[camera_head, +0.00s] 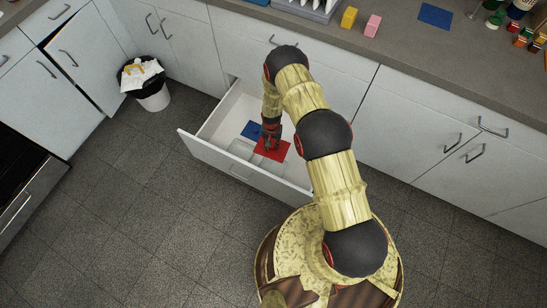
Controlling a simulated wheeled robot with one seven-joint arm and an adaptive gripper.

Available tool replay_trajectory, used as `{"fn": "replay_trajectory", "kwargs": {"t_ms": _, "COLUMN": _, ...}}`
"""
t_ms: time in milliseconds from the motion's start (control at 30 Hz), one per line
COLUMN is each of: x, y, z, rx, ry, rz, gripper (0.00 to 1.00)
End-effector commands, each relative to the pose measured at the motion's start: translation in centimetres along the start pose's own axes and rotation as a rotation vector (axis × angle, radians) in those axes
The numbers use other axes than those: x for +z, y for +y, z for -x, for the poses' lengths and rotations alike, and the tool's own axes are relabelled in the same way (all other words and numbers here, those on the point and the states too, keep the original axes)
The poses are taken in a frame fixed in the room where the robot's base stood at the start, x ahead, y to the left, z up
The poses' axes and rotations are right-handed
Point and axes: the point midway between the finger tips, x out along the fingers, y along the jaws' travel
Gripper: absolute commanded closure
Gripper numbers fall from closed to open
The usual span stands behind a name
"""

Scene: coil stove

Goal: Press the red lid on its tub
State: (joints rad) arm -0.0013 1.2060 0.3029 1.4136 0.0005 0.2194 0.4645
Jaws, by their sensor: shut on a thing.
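The red lid (280,152) is a flat red rectangle inside the open white drawer (218,150). My gripper (270,143) points down into the drawer, at the lid's upper left part, and is shut on the lid; the fingertips are small and partly hidden. A clear tub (241,148) shows beside and below the lid's left edge. I cannot tell whether the lid sits on a tub or is held above one.
A blue lid (251,130) lies in the drawer behind the red one. A bin (152,97) stands on the floor at left. The counter above holds a yellow block (349,18), a pink block (373,26) and a blue mat (435,15).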

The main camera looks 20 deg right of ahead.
Motion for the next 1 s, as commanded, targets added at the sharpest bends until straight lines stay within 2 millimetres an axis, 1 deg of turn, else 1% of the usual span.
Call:
{"fn": "replay_trajectory", "kwargs": {"t_ms": 33, "x": 0.6, "y": 0.3, "z": -2.2, "rx": 0.002, "ry": -0.004, "rz": -0.020, "gripper": 1.00}}
{"fn": "replay_trajectory", "kwargs": {"t_ms": 100, "x": 1.1, "y": 0.6, "z": -4.4, "rx": 0.001, "ry": -0.002, "rz": -0.044, "gripper": 1.00}}
{"fn": "replay_trajectory", "kwargs": {"t_ms": 200, "x": 1.8, "y": 0.9, "z": -6.7, "rx": 0.000, "ry": -0.001, "rz": -0.071, "gripper": 1.00}}
{"fn": "replay_trajectory", "kwargs": {"t_ms": 267, "x": 2.0, "y": 1.0, "z": -7.6, "rx": 0.000, "ry": 0.001, "rz": -0.082, "gripper": 1.00}}
{"fn": "replay_trajectory", "kwargs": {"t_ms": 400, "x": 2.3, "y": 1.1, "z": -8.6, "rx": -0.001, "ry": 0.002, "rz": -0.094, "gripper": 1.00}}
{"fn": "replay_trajectory", "kwargs": {"t_ms": 667, "x": 2.4, "y": 1.2, "z": -9.7, "rx": -0.001, "ry": 0.002, "rz": -0.095, "gripper": 1.00}}
{"fn": "replay_trajectory", "kwargs": {"t_ms": 1000, "x": 2.4, "y": 1.2, "z": -12.6, "rx": -0.001, "ry": 0.002, "rz": -0.095, "gripper": 1.00}}
